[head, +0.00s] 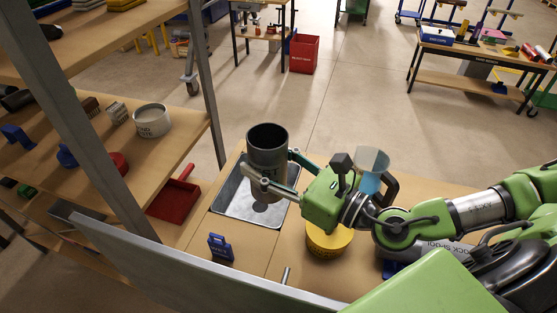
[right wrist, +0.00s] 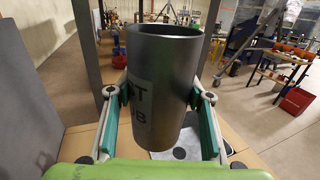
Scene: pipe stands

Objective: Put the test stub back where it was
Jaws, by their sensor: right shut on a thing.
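The test stub (head: 267,158) is a dark grey, open-topped cylinder with a pale label. It stands upright between the fingers of my right gripper (head: 272,175), which is shut on it. In the right wrist view the stub (right wrist: 162,85) fills the middle, its label partly reading "T" and "UB", with a finger of my right gripper (right wrist: 162,115) on each side. A shallow metal tray (head: 228,203) set in the bench lies below and around the stub in the picture. A dark round spot shows on its floor. I cannot tell the gap under the stub. My left gripper is out of view.
A yellow round container (head: 328,241) and a blue item (head: 220,247) sit on the bench near the tray. A clear-and-blue cup-like item (head: 371,170) is behind my wrist. A shelf rack with a grey post (head: 100,150) stands at left. A red bin (head: 303,54) is on the floor.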

